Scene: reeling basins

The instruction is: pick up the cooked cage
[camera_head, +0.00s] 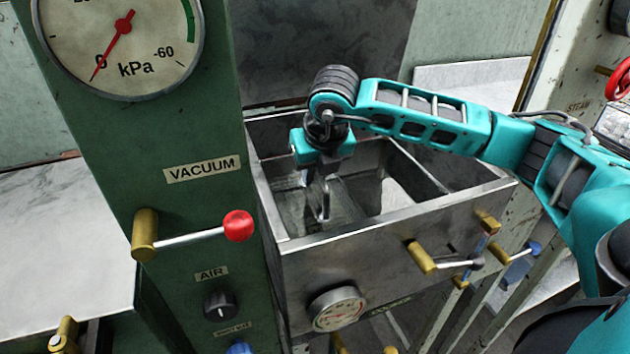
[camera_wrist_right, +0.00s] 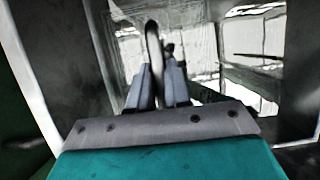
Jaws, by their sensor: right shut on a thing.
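My right gripper (camera_head: 318,203) reaches down into the left part of a steel basin (camera_head: 375,232), fingers pointing down. In the right wrist view my right gripper (camera_wrist_right: 158,82) is shut on the curved grey metal handle of the cooked cage (camera_wrist_right: 152,42), which rises between the two fingers. Faint mesh-like lines show beyond the handle. Most of the cage body is hard to make out inside the basin, and whether it touches the bottom cannot be told. My left gripper is not in view.
A green panel (camera_head: 185,215) with a vacuum gauge (camera_head: 120,45) and a red-knobbed lever (camera_head: 238,225) stands close on the left. A divider splits the basin. Brass-ended valve handles (camera_head: 422,257) and a small dial (camera_head: 338,309) stick out from its front.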

